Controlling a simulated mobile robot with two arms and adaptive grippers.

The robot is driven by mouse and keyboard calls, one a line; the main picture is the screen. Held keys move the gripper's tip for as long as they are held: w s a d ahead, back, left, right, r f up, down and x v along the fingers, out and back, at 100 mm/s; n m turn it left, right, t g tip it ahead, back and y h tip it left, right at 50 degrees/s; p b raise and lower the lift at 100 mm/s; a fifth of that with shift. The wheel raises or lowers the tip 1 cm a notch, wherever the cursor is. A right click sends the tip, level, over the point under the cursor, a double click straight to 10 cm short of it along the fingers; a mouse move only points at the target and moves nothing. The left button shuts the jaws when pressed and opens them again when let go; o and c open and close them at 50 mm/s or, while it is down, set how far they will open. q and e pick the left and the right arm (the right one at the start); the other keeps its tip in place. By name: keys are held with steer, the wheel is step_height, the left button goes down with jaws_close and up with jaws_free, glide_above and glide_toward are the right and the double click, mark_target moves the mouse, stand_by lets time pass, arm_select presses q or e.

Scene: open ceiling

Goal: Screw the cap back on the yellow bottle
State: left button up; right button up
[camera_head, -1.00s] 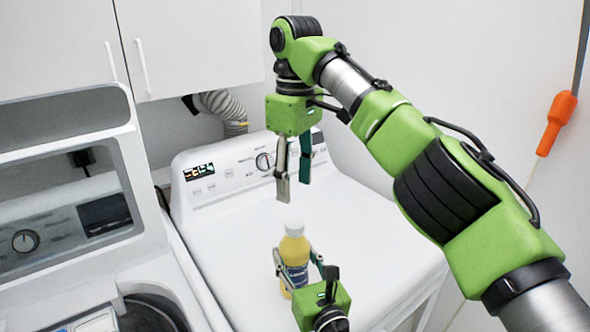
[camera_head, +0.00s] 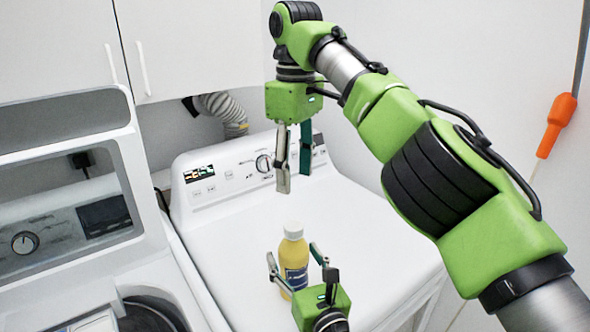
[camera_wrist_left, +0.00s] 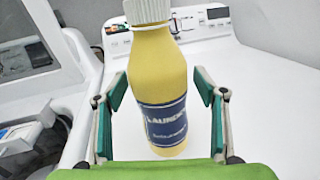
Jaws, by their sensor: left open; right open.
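The yellow bottle (camera_head: 294,257) stands upright on the white machine top, with a dark blue label. A white cap (camera_head: 293,230) sits on its top; it also shows at the top edge of the left wrist view (camera_wrist_left: 147,10). I cannot tell how tight it is. My left gripper (camera_head: 294,268) is open, its fingers on either side of the bottle; in the left wrist view (camera_wrist_left: 162,88) gaps show between the fingers and the bottle. My right gripper (camera_head: 293,180) is open and empty, pointing down above and behind the bottle.
The bottle stands on a white washer or dryer (camera_head: 350,245) with a raised control panel (camera_head: 230,172) behind. Another machine (camera_head: 70,225) is at the left. Cabinets (camera_head: 190,45) hang above. The machine top around the bottle is clear.

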arm_select(q)
steer(key=v, duration=1.2)
